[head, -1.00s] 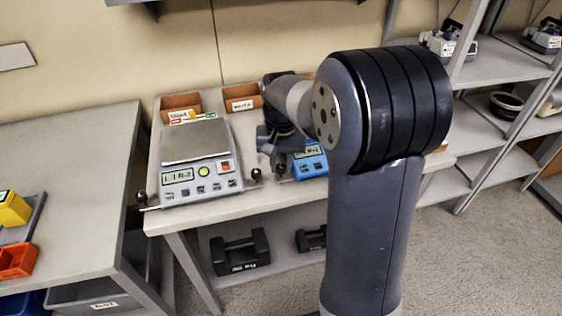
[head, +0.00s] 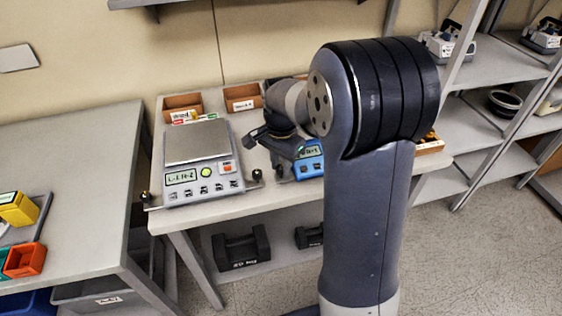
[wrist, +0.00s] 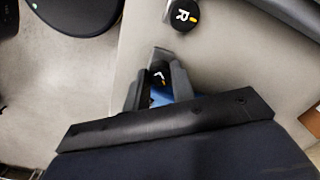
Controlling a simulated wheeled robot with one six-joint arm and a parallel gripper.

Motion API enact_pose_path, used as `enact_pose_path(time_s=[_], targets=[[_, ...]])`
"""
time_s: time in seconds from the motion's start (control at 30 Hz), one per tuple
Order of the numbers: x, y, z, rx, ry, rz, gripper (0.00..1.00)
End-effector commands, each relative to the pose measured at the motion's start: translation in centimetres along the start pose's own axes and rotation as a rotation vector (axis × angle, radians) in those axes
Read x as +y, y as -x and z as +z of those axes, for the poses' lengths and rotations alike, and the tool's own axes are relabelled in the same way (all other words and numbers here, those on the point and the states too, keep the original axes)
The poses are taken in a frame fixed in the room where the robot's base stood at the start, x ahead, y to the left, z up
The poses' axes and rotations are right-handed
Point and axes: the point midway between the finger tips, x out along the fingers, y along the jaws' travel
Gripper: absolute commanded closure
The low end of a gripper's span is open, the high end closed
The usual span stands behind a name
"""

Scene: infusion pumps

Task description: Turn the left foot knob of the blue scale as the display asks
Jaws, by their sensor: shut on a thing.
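The blue scale (head: 309,165) stands on the bench, largely hidden behind my arm in the head view. Its small display (head: 309,150) is partly covered and I cannot read it fully. In the wrist view my gripper (wrist: 158,75) is shut on a black foot knob (wrist: 160,79) marked with what looks like an L, beside a bit of blue casing. In the head view my wrist is over the left side of the blue scale, and the fingertips are hard to make out.
A grey scale (head: 197,143) stands close on the left, its display reading about "L-1 R-2". A black knob marked R (wrist: 182,15) lies near my fingers. Small brown bins (head: 243,98) stand behind. Black weights (head: 240,248) sit on the lower shelf.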

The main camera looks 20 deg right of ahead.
Motion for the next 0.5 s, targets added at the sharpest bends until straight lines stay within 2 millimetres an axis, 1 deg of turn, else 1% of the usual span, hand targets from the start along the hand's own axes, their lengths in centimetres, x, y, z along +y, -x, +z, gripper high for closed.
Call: enact_pose_path(time_s=[0.2,0.5], targets=[[-0.02,0.05,-0.04,0.001,-0.048,-0.001,0.99],[-0.03,0.03,-0.05,0.002,-0.057,-0.001,0.99]])
